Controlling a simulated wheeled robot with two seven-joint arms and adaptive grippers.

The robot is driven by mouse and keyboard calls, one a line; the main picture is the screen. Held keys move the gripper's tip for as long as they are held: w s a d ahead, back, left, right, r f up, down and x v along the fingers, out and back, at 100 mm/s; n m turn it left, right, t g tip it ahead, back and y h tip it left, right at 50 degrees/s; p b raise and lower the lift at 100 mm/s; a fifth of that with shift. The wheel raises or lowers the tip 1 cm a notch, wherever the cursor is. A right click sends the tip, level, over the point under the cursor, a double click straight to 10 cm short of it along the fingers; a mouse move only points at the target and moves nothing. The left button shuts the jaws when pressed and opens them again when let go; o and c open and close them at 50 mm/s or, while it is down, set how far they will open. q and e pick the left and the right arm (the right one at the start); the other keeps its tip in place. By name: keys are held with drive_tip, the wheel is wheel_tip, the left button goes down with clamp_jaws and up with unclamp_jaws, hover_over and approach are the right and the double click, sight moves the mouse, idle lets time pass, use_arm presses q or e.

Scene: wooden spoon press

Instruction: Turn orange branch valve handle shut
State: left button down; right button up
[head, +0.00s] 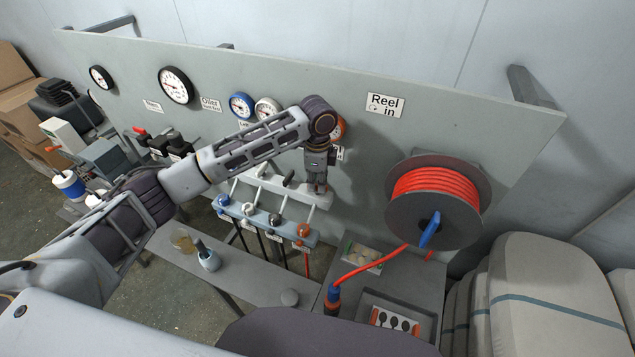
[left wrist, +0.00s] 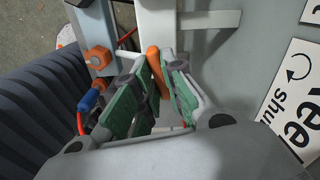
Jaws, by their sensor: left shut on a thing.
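The orange branch valve handle (left wrist: 154,62) shows in the left wrist view as an upright orange bar between my left fingers. My left gripper (head: 318,184) is shut on this handle, with green finger pads on either side in the left wrist view (left wrist: 157,85). In the head view the gripper points down at the right end of the white manifold (head: 270,181), and it hides the handle there. An orange fitting (head: 303,230) sits below it on the lower bar and also shows in the left wrist view (left wrist: 99,58). My right gripper is not in view.
The grey panel (head: 430,110) stands close behind, with several gauges and a "Reel in" sign (head: 385,105). A red hose reel (head: 436,196) juts out to the right. A bench (head: 245,284) with a small bottle (head: 208,258) stands below. Hoses hang under the fittings.

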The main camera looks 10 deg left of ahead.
sight(317, 185)
use_arm(q)
drive_tip(key=shift+w+r+m, duration=0.1)
drive_tip(key=shift+r+m, duration=0.05)
drive_tip(key=shift+m, duration=1.05)
drive_tip(key=c, duration=1.5)
unclamp_jaws()
wheel_tip(317, 185, up, 12)
